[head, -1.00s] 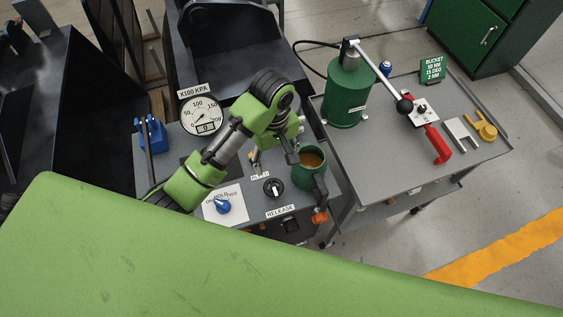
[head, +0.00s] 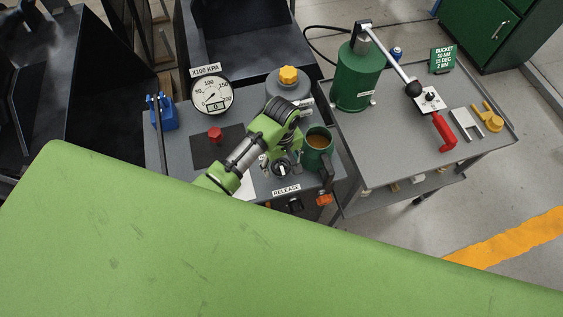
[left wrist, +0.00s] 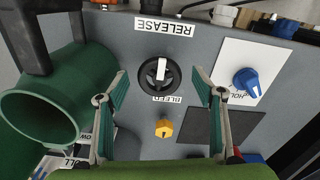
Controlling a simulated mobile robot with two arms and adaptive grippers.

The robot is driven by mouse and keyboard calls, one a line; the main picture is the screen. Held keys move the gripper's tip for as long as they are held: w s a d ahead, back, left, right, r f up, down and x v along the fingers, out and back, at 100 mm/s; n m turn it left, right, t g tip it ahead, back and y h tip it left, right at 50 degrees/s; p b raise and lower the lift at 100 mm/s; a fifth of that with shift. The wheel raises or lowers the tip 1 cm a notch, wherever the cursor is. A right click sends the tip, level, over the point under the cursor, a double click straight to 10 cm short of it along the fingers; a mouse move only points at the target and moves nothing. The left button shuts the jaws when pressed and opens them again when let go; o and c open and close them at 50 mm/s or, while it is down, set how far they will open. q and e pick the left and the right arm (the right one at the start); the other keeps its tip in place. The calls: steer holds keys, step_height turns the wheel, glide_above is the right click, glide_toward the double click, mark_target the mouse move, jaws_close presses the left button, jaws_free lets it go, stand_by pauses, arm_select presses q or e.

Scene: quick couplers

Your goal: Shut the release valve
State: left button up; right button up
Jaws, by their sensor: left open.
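The release valve is a round black knob with a white pointer (head: 281,170), on the grey panel by the "RELEASE" label. In the left wrist view the knob (left wrist: 154,75) sits between "RELEASE" and "BLEED" labels, its pointer roughly upright in the picture, towards "RELEASE". My left gripper (head: 279,160) is over the knob in the head view, its fingers partly hidden by the wrist. In the wrist view the left gripper (left wrist: 158,84) is open and empty, one finger on each side of the knob, apart from it. My right gripper is not in view.
A green mug (head: 319,141) with brown liquid stands close beside my left gripper. A blue knob (left wrist: 246,80) on a white plate and a small yellow knob (left wrist: 164,128) are near. A gauge (head: 212,92) stands behind. The green pump (head: 357,80) is on the right cart.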

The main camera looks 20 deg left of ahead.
arm_select(q)
steer(key=shift+w+f, duration=0.1)
steer(key=shift+f, duration=0.2)
steer(key=c, duration=1.1)
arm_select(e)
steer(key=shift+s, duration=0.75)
